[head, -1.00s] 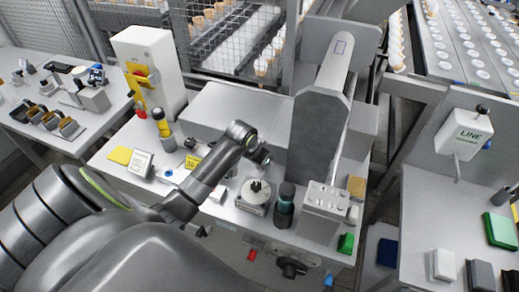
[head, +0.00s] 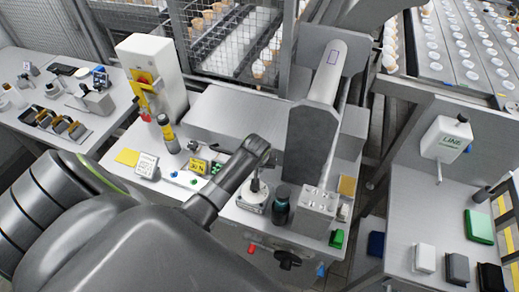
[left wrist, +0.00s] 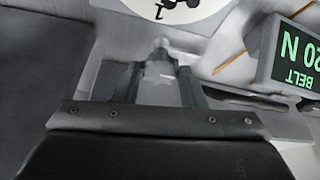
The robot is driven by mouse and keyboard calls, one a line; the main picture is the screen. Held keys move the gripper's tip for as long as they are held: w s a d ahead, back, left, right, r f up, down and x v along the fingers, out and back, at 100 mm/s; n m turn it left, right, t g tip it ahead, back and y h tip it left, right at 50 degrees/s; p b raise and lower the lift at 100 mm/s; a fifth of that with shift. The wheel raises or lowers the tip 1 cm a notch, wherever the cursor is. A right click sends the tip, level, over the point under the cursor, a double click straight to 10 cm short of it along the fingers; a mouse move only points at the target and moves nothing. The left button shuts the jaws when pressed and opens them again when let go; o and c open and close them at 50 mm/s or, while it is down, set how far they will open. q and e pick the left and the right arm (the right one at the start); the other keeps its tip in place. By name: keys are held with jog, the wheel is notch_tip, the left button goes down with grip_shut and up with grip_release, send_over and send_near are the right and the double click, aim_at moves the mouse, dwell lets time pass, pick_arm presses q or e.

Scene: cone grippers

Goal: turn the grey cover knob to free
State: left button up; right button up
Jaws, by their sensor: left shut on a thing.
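My left gripper (left wrist: 160,72) is shut on a small pale grey piece (left wrist: 160,88), which appears to be the grey cover knob, seen between its two dark fingers in the left wrist view. How far the knob is turned cannot be told. In the head view my left arm reaches to the lower left of the long grey cover (head: 309,140), and its wrist hides the fingertips and the knob. My right gripper is not in view.
A white dial with a black pointer (left wrist: 180,8) is just beyond the fingertips. A display reading BELT 20 N (left wrist: 296,50) stands at the right. In the head view a dark cylinder (head: 279,205) and a grey metal block (head: 316,212) stand near the bench's front.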

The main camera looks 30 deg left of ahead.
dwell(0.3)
pick_arm(q)
jog(key=o, duration=1)
jog(key=v, duration=1.7)
jog(key=shift+w+r+b, duration=0.1)
jog(key=shift+r+b, duration=0.15)
jog(key=shift+b, duration=0.15)
